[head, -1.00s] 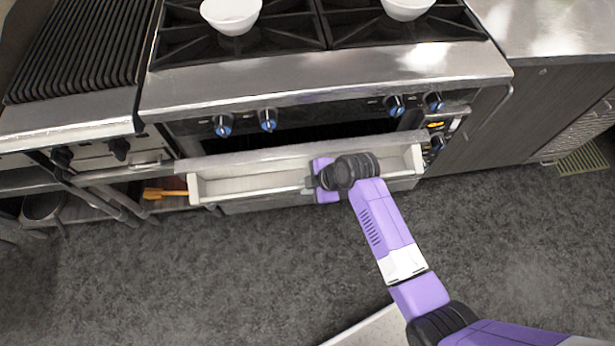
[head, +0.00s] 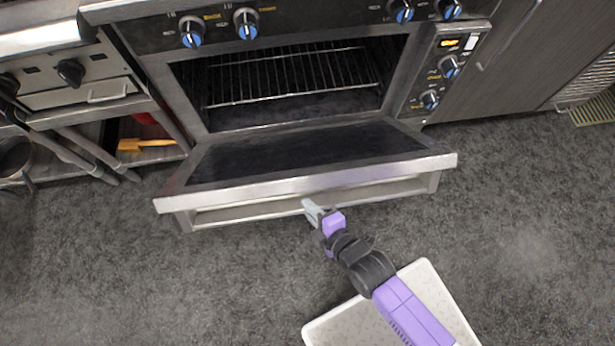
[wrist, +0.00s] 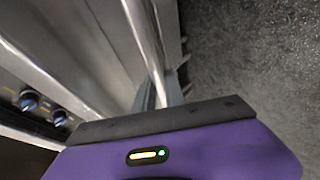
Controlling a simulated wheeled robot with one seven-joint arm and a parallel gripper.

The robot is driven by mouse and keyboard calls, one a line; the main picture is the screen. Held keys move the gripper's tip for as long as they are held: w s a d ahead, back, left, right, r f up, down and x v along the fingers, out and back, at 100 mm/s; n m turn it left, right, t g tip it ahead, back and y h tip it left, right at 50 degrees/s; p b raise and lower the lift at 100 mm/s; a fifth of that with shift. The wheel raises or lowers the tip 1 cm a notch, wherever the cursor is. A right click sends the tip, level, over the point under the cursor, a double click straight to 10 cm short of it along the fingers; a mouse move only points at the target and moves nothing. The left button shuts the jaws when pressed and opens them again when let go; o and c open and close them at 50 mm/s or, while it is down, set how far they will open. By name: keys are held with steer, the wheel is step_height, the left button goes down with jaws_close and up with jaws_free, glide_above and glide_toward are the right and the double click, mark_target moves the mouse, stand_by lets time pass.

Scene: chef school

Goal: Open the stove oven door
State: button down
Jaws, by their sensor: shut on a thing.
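The stove oven door (head: 300,152) is swung down and outward, lying well open, with its dark inner face turned up. The oven cavity (head: 290,85) shows behind it with a wire rack (head: 290,75) inside. A metal handle bar runs along the door's outer edge; it also shows in the wrist view (wrist: 145,40). In the wrist view the bar passes down between the fingers (wrist: 160,97); the fingertips are partly hidden.
Knobs (head: 247,24) line the panel above the oven, with more controls (head: 440,75) at its right. A shelf unit with an orange utensil (head: 145,144) stands at left. The grey floor (head: 530,240) is clear to the right. My pale base shows below.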

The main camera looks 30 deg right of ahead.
steer(key=s+a+f+t+b, duration=0.1)
steer(key=s+f+b, duration=0.2)
steer(key=f+b, duration=0.8)
steer(key=s+f+t+b, duration=0.2)
steer(key=s+f+b, duration=0.1)
steer(key=f+b, duration=0.8)
steer(key=shift+a+f+n+h+b, duration=0.3)
steer(key=shift+a+f+n+b, duration=0.1)
steer(key=shift+f, duration=2.1)
steer(key=c, duration=1.4)
jaws_free()
steer(key=shift+r, duration=0.1)
